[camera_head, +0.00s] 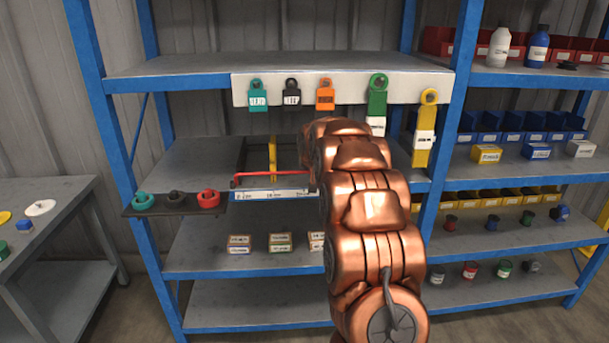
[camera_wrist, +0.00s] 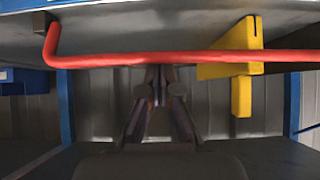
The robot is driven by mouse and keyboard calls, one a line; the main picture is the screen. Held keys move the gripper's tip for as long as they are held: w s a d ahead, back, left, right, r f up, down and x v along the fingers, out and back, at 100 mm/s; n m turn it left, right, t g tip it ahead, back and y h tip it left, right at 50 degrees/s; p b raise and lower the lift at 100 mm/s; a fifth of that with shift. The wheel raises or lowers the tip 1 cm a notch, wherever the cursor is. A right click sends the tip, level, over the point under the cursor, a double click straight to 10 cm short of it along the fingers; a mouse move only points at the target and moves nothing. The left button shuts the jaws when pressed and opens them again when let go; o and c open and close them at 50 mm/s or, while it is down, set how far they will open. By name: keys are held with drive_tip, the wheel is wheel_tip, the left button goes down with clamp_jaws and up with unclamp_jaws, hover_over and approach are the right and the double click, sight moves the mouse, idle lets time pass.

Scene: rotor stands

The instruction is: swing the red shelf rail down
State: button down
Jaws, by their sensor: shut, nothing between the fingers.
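The red shelf rail (camera_head: 265,174) runs level across the front of the middle shelf bay, above a labelled front strip (camera_head: 270,194), with its left end bent down. My arm covers its right end. In the wrist view the rail (camera_wrist: 150,60) spans the upper picture, and its left end bends up to a dark mount. My gripper (camera_wrist: 158,74) is shut and empty, with its fingertips at the rail's lower edge in the picture. I cannot tell whether they touch it. In the head view my gripper is hidden behind my arm.
A yellow bracket (camera_head: 272,158) stands behind the rail; it also shows in the wrist view (camera_wrist: 242,85). A dark tray (camera_head: 174,210) with coloured rings is left of it. Coloured tags (camera_head: 325,95) hang above. Blue posts (camera_head: 103,130) flank the bay. Small boxes (camera_head: 280,241) stand below.

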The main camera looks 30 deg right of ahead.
drive_tip(key=t+h+b, duration=0.1)
drive_tip(key=b, duration=0.2)
drive_tip(key=s+t+b, duration=0.1)
drive_tip(key=t+b, duration=0.1)
drive_tip(key=b, duration=0.2)
drive_tip(key=s+a+f+t+h+b, duration=0.1)
drive_tip(key=b, duration=0.3)
drive_tip(key=shift+t+h, duration=0.3)
drive_tip(key=shift+t, duration=0.1)
drive_tip(key=shift+s+a+f+b, duration=0.15)
drive_tip(key=shift+s+f+b, duration=0.1)
drive_tip(key=shift+b, duration=0.75)
drive_tip(key=shift+b, duration=0.4)
drive_tip(key=s+f+t+h+b, duration=0.1)
drive_tip(key=t+b, duration=0.1)
drive_tip(key=b, duration=0.1)
drive_tip(key=a+f+t+h+b, duration=0.1)
drive_tip(key=f+t+b, duration=0.1)
drive_tip(key=t+b, duration=0.1)
drive_tip(key=s+f+t+h+b, duration=0.1)
drive_tip(key=f+t+h+b, duration=0.1)
drive_tip(key=b, duration=0.3)
drive_tip(key=shift+s+a+t, duration=0.15)
drive_tip(key=shift+s+t, duration=0.15)
drive_tip(key=shift+t, duration=0.2)
drive_tip(key=shift+f, duration=0.3)
